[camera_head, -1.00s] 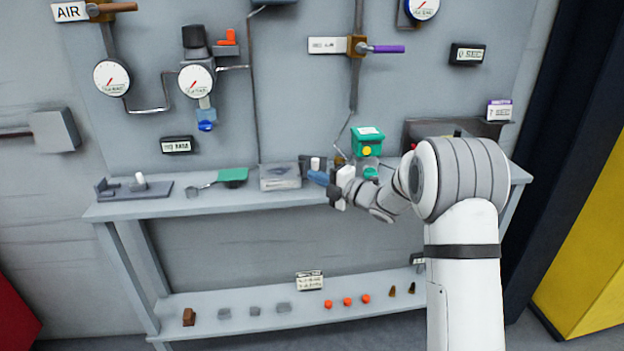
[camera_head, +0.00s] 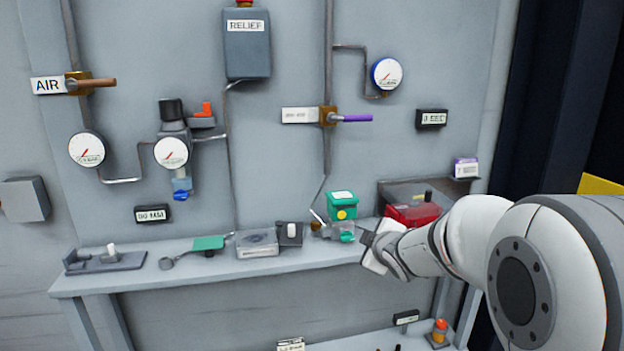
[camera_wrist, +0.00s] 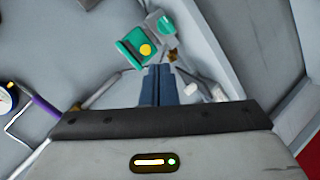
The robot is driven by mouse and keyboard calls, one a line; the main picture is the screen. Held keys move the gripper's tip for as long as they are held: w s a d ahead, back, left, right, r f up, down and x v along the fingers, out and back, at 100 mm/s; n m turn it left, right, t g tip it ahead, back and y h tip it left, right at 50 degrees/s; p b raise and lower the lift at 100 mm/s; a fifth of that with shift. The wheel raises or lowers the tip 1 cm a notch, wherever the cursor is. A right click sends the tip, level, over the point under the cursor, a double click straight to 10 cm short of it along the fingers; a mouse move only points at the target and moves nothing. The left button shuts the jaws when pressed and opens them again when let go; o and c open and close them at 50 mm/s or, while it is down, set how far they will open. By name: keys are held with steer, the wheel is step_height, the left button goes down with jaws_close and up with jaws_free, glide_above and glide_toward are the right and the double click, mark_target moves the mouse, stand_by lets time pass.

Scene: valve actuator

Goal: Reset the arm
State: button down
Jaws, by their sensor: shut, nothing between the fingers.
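My gripper (camera_wrist: 158,85) shows in the wrist view with its two dark blue fingers side by side and touching, nothing between them. In the head view my white arm reaches in from the right, and its wrist is just above the front edge of the bench shelf (camera_head: 120,279). The fingers are hidden there behind the wrist. A green box with a yellow button (camera_head: 342,206) stands at the back of the shelf, left of the wrist. In the wrist view the green box (camera_wrist: 133,47) lies beyond the fingertips, apart from them.
A red object (camera_head: 412,214) sits on the shelf behind my wrist. A grey block (camera_head: 257,244), a green-handled tool (camera_head: 208,243) and a grey fixture (camera_head: 105,262) lie to the left. Gauges, pipes, a purple-handled valve (camera_head: 350,118) and a relief box (camera_head: 247,50) fill the wall.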

steer(key=s+f+m+g+h+p, duration=0.1)
steer(key=s+m+g, duration=0.4)
steer(key=s, duration=1.1)
steer(key=s+d+f+m+g+p, duration=0.1)
steer(key=s+m+g, duration=0.4)
steer(key=s, duration=1.2)
steer(key=f+m, duration=0.1)
steer(key=m, duration=0.2)
steer(key=shift+d+f+h, duration=0.15)
steer(key=shift+f+h, duration=0.15)
steer(key=shift+h, duration=0.1)
